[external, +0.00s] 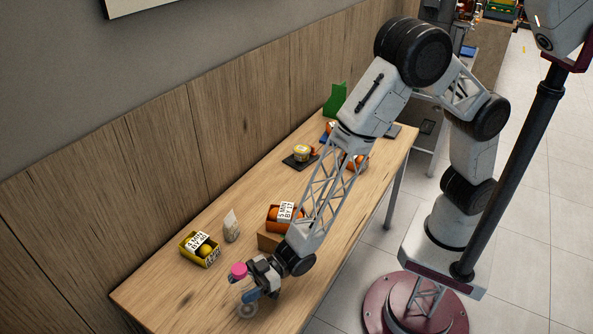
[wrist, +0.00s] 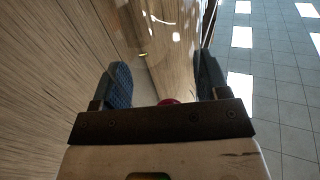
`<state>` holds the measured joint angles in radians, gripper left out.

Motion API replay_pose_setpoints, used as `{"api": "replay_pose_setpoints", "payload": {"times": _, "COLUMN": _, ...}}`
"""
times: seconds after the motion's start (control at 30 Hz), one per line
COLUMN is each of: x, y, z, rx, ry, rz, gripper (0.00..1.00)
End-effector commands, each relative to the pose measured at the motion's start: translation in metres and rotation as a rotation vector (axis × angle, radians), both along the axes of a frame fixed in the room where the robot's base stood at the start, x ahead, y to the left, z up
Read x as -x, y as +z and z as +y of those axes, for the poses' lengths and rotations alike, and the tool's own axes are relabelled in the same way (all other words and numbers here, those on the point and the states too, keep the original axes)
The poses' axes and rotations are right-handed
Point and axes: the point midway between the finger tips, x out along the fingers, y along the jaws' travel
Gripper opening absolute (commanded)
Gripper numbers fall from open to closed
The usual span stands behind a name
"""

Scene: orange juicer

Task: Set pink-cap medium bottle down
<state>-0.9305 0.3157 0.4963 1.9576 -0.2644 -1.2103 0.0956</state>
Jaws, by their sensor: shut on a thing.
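The pink-cap medium bottle (external: 239,270) is at the near end of the wooden table in the external view, cap upward. Its body is clear and hard to make out. A pale ring (external: 247,311) shows below my gripper and looks like its base. I cannot tell whether it touches the table. My gripper (external: 248,293) is shut around the bottle, with a blue finger pad in front of it. In the wrist view, the two fingers (wrist: 160,85) stand on either side of the clear body, and a bit of the cap (wrist: 169,102) shows at the gripper's edge.
On the wooden table (external: 165,290), a yellow box (external: 200,249) and a small pale carton (external: 231,226) stand left of my arm. An orange box (external: 285,217) is behind the gripper. A dark tray (external: 300,160) lies farther back. The table's near left end is clear.

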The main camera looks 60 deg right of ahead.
Motion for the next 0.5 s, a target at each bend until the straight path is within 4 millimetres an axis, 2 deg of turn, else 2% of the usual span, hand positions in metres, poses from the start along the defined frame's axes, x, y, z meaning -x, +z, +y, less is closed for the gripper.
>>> {"api": "replay_pose_setpoints", "payload": {"times": 0.2, "x": 0.0, "y": -0.0032, "z": 0.0001, "rx": 0.0, "ry": 0.0, "rz": 0.0, "gripper": 0.45}}
{"api": "replay_pose_setpoints", "payload": {"times": 0.23, "x": 0.0, "y": -0.0028, "z": 0.0001, "rx": 0.0, "ry": 0.0, "rz": 0.0, "gripper": 0.73}}
{"api": "replay_pose_setpoints", "payload": {"times": 0.37, "x": 0.0, "y": -0.0027, "z": 0.0001, "rx": 0.0, "ry": 0.0, "rz": 0.0, "gripper": 0.93}}
{"api": "replay_pose_setpoints", "payload": {"times": 0.5, "x": 0.0, "y": -0.0028, "z": 0.0, "rx": 0.0, "ry": 0.0, "rz": 0.0, "gripper": 0.94}}
